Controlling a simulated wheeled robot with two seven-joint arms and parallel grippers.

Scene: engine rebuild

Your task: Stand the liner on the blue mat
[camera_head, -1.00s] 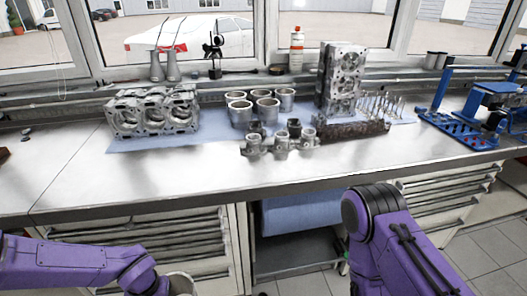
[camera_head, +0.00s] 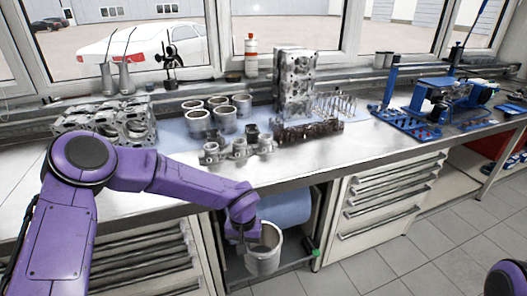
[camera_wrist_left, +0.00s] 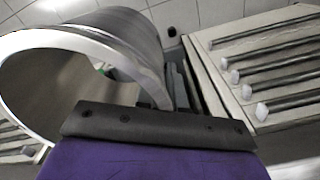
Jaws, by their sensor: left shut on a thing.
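The liner (camera_head: 264,256), a pale metal cylinder with an open top, hangs in front of the bench, below the bench top's front edge. My left gripper (camera_head: 247,238) is shut on its wall; the fingers are mostly hidden in the head view. In the left wrist view the liner (camera_wrist_left: 125,30) appears large and tilted, its open bore showing, with my left gripper (camera_wrist_left: 160,98) at its rim. The blue mat (camera_head: 172,132) lies flat on the bench under engine parts. My right gripper is out of view; only a bit of my right arm shows at the lower right.
Several other liners (camera_head: 198,121) stand on the mat. A manifold-like part (camera_head: 238,151) lies before them. The engine block (camera_head: 105,122) is left, partly behind my left arm; a tall cylinder head (camera_head: 294,82) is right. Drawers (camera_head: 385,205) lie under the bench.

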